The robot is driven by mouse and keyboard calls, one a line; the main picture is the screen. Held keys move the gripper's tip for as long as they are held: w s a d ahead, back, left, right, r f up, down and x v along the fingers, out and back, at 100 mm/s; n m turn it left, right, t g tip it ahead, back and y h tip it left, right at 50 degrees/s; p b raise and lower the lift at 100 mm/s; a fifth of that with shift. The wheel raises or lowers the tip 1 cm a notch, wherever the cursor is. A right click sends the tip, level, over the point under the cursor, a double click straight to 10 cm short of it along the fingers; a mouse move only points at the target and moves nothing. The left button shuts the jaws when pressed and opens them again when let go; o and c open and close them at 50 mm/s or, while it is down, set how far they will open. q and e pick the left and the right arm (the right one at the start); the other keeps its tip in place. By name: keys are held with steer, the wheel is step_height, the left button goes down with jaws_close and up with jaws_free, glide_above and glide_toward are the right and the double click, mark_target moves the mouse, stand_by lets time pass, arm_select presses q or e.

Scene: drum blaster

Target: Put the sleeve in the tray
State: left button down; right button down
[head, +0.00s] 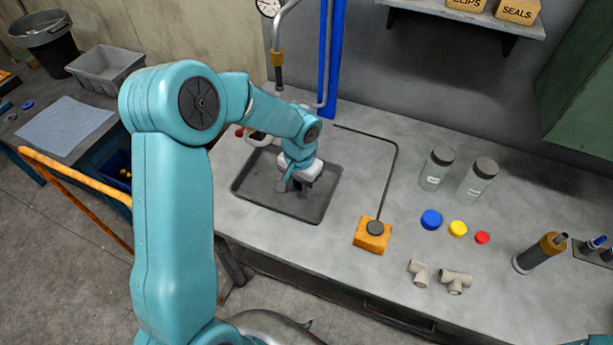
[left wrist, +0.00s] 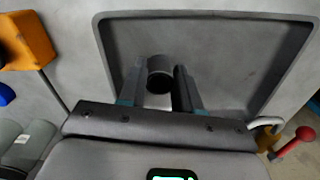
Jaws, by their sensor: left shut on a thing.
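The tray (head: 252,198) is a shallow dark grey tray on the left part of the bench; its rim also shows in the left wrist view (left wrist: 205,15). My left gripper (head: 293,187) is over the tray, pointing down. In the left wrist view the sleeve (left wrist: 160,66), a short dark grey cylinder, sits between the two fingertips, and the fingers are shut on it. The tray floor lies behind the sleeve; I cannot tell whether the sleeve touches it. In the head view my wrist mostly hides the sleeve.
An orange block with a dark knob (head: 373,236) stands right of the tray. Two jars (head: 436,169), coloured caps (head: 431,219), pipe fittings (head: 455,282) and a cartridge (head: 540,254) stand farther right. A red-handled valve (left wrist: 293,142) is at the tray's back edge.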

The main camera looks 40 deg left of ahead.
arm_select(q)
steer(key=w, duration=0.3)
steer(key=shift+w+a, duration=0.35)
steer(key=shift+a, duration=0.05)
step_height(320, 180, down, 3)
steer(key=shift+r+p, duration=0.1)
steer(key=shift+p, duration=0.65)
steer(key=shift+w+f, duration=0.1)
steer(key=shift+f, duration=0.35)
steer(key=shift+f+b, duration=0.15)
steer(key=shift+b, duration=0.2)
steer(key=c, duration=0.9)
jaws_free()
steer(key=shift+o, duration=0.6)
steer(key=shift+r+p, duration=0.45)
steer(key=shift+p, duration=0.1)
step_height(320, 180, up, 12)
steer(key=b, duration=0.1)
steer(key=shift+f+b, duration=0.2)
steer(key=shift+b, duration=0.1)
steer(key=shift+s, duration=0.25)
